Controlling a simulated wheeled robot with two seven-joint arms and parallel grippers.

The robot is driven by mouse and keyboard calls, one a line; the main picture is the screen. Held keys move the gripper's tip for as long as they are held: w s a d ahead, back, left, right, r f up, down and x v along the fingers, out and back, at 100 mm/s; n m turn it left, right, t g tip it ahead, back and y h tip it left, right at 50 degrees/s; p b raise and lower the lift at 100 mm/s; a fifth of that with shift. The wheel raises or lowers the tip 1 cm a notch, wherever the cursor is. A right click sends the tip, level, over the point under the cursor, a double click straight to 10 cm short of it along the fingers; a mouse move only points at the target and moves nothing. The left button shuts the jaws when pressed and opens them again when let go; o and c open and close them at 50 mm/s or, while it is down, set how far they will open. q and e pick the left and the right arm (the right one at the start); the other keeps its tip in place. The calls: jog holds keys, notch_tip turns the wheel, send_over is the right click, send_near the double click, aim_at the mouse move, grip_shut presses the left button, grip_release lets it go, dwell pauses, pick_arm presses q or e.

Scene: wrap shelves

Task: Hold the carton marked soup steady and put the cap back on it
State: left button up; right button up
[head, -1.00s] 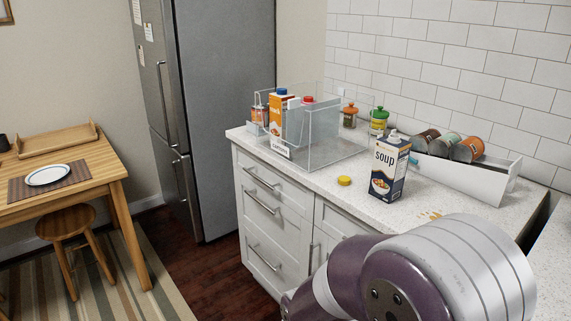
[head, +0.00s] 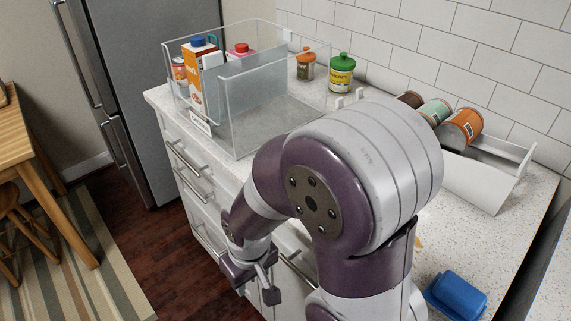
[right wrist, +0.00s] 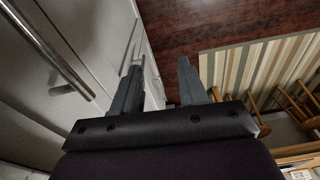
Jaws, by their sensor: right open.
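My right gripper (head: 256,286) hangs low in front of the counter drawers in the head view. It is open and empty. In the right wrist view its two fingers (right wrist: 158,78) stand apart, with the drawer fronts to the left and the floor beyond. My right arm covers the middle of the counter. The carton marked soup and the yellow cap are hidden behind it now; small white bits show above the arm, but I cannot tell what they belong to. My left gripper is not in view.
A clear bin (head: 270,136) holding an orange carton (head: 199,78) stands at the counter's left end. Behind are an orange-lidded jar (head: 306,66) and a green-lidded jar (head: 341,74). A white tray (head: 478,182) holds cans. A blue object (head: 457,295) lies at front right.

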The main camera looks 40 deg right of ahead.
jog(key=o, duration=0.4)
jog(key=shift+r, duration=0.15)
jog(key=shift+c, duration=0.2)
jog(key=shift+o, duration=0.5)
jog(key=w+d+r+m+p, duration=0.2)
jog(key=w+r+p, duration=0.1)
jog(key=r+p, duration=1.1)
jog(key=shift+r, duration=0.2)
jog(key=w+d+r+m+g+p, duration=0.1)
jog(key=w+d+r+m+p, duration=0.2)
jog(key=d+r+m+p, duration=0.3)
jog(key=w+d+r+m+p, duration=0.4)
jog(key=d+r+m, duration=0.2)
jog(key=d+m, duration=0.1)
jog(key=f, duration=0.4)
jog(key=f+p, duration=0.1)
jog(key=f, duration=0.3)
jog(key=shift+s+d, duration=0.1)
jog(key=shift+d, duration=0.1)
jog(key=shift+r, duration=0.1)
jog(key=f, duration=0.1)
jog(key=f+p, duration=0.1)
jog(key=f, duration=0.3)
jog(key=shift+w+d+f+p, duration=0.15)
jog(key=shift+w+d+p, duration=0.1)
jog(key=shift+p, duration=0.05)
